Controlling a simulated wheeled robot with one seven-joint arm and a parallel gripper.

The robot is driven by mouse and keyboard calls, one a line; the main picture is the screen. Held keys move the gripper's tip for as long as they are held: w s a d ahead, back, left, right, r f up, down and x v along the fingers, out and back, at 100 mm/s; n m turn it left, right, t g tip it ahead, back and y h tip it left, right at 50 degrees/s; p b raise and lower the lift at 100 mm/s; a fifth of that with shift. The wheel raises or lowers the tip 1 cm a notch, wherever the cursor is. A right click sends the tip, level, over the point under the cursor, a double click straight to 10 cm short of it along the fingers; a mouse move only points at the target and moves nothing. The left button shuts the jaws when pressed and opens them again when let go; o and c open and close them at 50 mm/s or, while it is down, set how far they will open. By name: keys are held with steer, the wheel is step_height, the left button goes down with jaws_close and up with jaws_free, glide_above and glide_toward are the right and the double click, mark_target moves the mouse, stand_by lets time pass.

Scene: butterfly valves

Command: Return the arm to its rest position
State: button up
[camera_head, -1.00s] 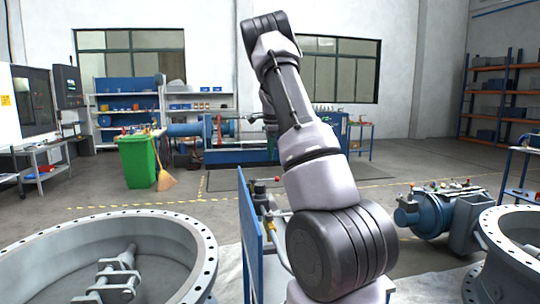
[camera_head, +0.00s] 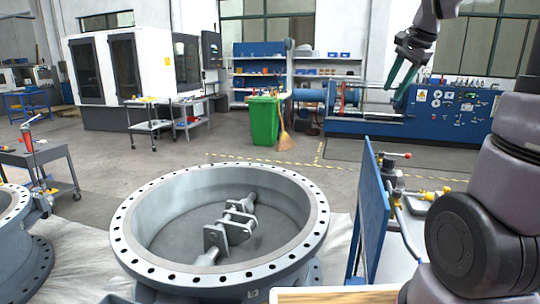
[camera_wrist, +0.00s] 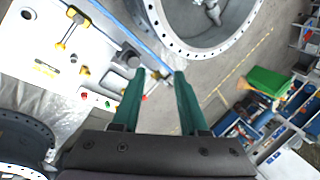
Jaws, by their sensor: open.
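My gripper (camera_head: 399,72) is raised at the upper right of the head view, in front of the blue machine. Its green fingers also show in the wrist view (camera_wrist: 159,76), spread apart with nothing between them. My arm stands at the right edge of the head view, partly cut off by the frame. The large grey valve ring (camera_head: 125,232), with a shaft and brackets inside, lies in front. Part of it shows at the top of the wrist view (camera_wrist: 158,25), apart from the fingers.
A blue upright panel (camera_head: 372,215) with yellow-handled fittings stands near my arm. A green bin (camera_head: 264,121) and a broom (camera_head: 284,135) stand farther back. A tool cart (camera_head: 48,160) and another ring are at left. The floor behind the large ring is clear.

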steer(key=s+a+n+t, duration=0.1)
steer(key=s+a+n, duration=0.3)
steer(key=s, duration=0.6)
steer(key=s+a+f+n+t, duration=0.1)
steer(key=s+a+n, duration=0.4)
steer(key=s, duration=0.5)
steer(key=shift+s+a, duration=0.35)
steer(key=shift+a, duration=0.25)
steer(key=shift+f, duration=0.1)
